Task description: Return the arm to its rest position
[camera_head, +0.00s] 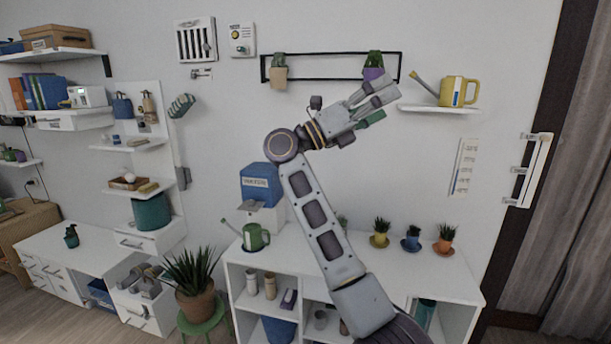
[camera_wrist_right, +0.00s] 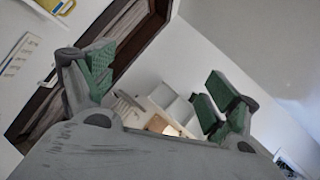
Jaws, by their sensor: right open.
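My right arm (camera_head: 318,225) rises from the bottom of the head view across the white shelf desk, bends at the elbow and reaches up to the right. My right gripper (camera_head: 378,103) is raised in front of the wall, below the black wall frame and left of the small wall shelf. Its fingers are apart and nothing is between them. In the right wrist view the green-padded fingers (camera_wrist_right: 155,90) stand wide apart, with distant furniture showing between them. My left gripper is not in either view.
A yellow watering can (camera_head: 457,91) stands on a small wall shelf (camera_head: 438,109) right of the gripper. Hanging pots (camera_head: 374,73) are close above it. The white shelf desk (camera_head: 420,275) below holds small potted plants (camera_head: 444,244) and a green watering can (camera_head: 255,238).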

